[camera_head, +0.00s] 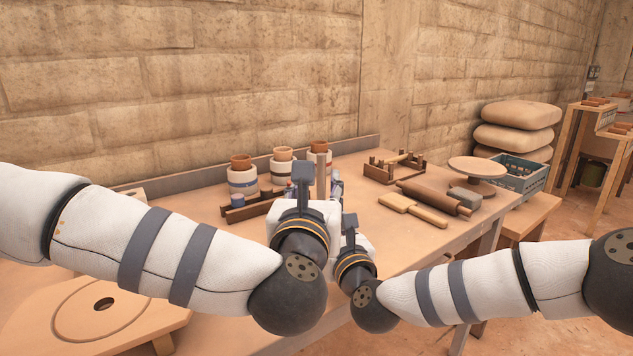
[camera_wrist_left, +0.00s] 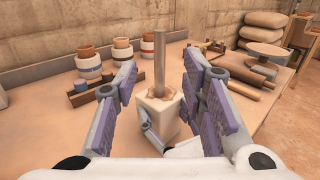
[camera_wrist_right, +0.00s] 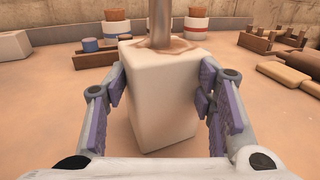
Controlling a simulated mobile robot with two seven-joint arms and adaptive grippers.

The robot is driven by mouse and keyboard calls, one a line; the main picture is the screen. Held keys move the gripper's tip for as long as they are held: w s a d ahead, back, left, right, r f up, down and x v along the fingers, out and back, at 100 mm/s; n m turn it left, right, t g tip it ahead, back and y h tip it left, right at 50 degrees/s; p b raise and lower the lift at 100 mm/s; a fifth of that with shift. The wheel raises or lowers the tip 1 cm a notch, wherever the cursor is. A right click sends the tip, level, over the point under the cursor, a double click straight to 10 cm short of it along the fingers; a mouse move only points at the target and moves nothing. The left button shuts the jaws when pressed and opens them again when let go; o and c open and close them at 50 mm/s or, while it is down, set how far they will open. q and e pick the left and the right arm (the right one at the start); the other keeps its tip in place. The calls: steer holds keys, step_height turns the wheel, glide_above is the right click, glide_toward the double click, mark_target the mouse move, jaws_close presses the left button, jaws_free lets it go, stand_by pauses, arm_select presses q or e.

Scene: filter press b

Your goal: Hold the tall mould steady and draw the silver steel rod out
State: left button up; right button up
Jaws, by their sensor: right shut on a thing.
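The tall mould (camera_wrist_right: 155,92) is a pale, upright block; its top, with brownish material around the rod, shows in the left wrist view (camera_wrist_left: 160,118). The silver steel rod (camera_wrist_left: 160,60) stands upright out of its top; its upper part also shows in the head view (camera_head: 321,176). My right gripper (camera_wrist_right: 160,80) is shut on the mould, a finger on each side. My left gripper (camera_wrist_left: 162,72) is open, its fingers spread either side of the rod and apart from it. In the head view, my arms hide the mould.
Banded jars (camera_head: 242,178) stand along the back of the table. To the right are a wooden rack (camera_head: 385,170), a rolling pin (camera_head: 434,196), paddles (camera_head: 425,214) and a round stand (camera_head: 477,167). A blue crate (camera_head: 525,177) and stacked sacks (camera_head: 520,115) lie beyond.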

mark_target(321, 166)
arm_select(q)
steer(key=w, duration=0.7)
steer(key=w+d, duration=0.1)
steer(key=w, duration=0.3)
jaws_close()
